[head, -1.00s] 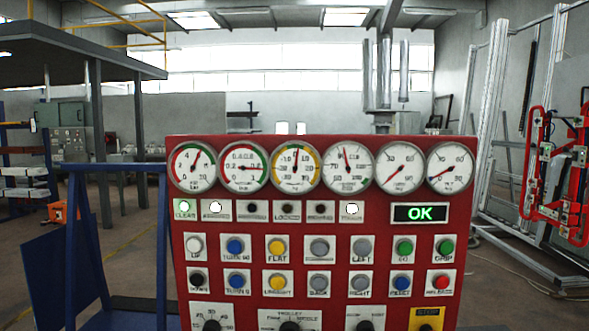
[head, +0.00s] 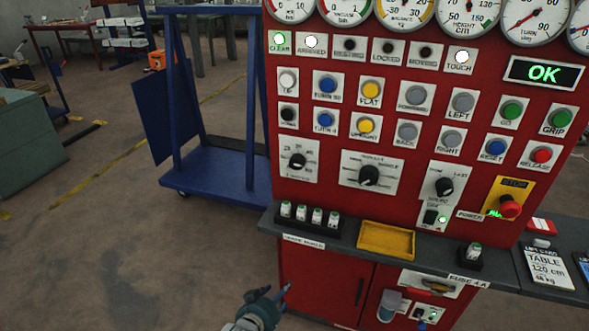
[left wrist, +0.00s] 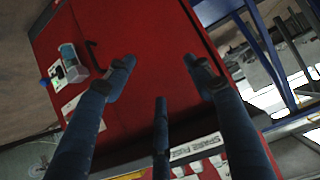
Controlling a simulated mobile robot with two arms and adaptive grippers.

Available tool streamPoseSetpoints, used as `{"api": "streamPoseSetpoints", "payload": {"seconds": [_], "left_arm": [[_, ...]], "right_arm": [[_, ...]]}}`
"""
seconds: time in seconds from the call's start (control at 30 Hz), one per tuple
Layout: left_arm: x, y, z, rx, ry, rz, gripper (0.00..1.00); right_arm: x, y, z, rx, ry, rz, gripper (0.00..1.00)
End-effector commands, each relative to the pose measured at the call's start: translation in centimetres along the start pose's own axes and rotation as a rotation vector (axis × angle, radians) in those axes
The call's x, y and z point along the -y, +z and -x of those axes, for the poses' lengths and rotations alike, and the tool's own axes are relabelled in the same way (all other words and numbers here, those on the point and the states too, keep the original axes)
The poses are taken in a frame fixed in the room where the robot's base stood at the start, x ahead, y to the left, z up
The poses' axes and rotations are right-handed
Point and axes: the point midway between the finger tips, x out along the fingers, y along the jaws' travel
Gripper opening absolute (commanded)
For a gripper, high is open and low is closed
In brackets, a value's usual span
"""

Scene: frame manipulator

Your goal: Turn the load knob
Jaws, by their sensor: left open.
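Three black knobs sit in a row low on the red control panel (head: 335,210). The left knob (head: 297,160) has a numbered dial plate, the middle knob (head: 369,175) a wide white plate, and the right knob (head: 443,186) a smaller plate above a switch. The lettering is too small to tell for certain which is the load knob. My left gripper (head: 282,292) is at the bottom of the head view, below the shelf and well under the knobs. In the left wrist view, its fingers (left wrist: 160,75) are spread and empty before the red cabinet. My right gripper is out of view.
A grey shelf (head: 330,258) juts out below the knobs, with several fuses (head: 316,217) and a yellow tray (head: 386,240) on it. A red stop button (head: 509,207) is at the right. A blue trolley (head: 222,186) stands left; the floor before it is clear.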

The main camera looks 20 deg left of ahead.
Motion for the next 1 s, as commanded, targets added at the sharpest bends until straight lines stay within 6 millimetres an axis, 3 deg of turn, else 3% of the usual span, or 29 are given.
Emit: {"api": "streamPoseSetpoints", "payload": {"seconds": [0.03, 0.1, 0.2, 0.33, 0.43, 0.57, 1.0], "left_arm": [[0.5, -6.4, 0.2, -0.105, -0.007, 0.008, 0.53], [1.2, -13.7, 1.4, -0.225, -0.015, 0.017, 0.53], [2.1, -22.2, 4.1, -0.374, -0.025, 0.027, 0.53], [2.8, -29.4, 7.7, -0.509, -0.033, 0.032, 0.53], [3.1, -32.1, 9.3, -0.562, -0.037, 0.034, 0.53], [3.2, -33.4, 9.4, -0.580, -0.038, 0.035, 0.53], [3.5, -37.4, 3.2, -0.578, -0.037, 0.035, 0.53]], "right_arm": [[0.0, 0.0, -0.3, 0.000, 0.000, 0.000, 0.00], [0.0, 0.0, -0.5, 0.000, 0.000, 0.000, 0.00], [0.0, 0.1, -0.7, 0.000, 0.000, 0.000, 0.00], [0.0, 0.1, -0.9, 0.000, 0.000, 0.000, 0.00], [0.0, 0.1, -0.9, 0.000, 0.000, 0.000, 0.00], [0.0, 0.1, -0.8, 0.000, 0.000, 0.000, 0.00], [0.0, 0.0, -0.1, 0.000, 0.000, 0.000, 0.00]]}}
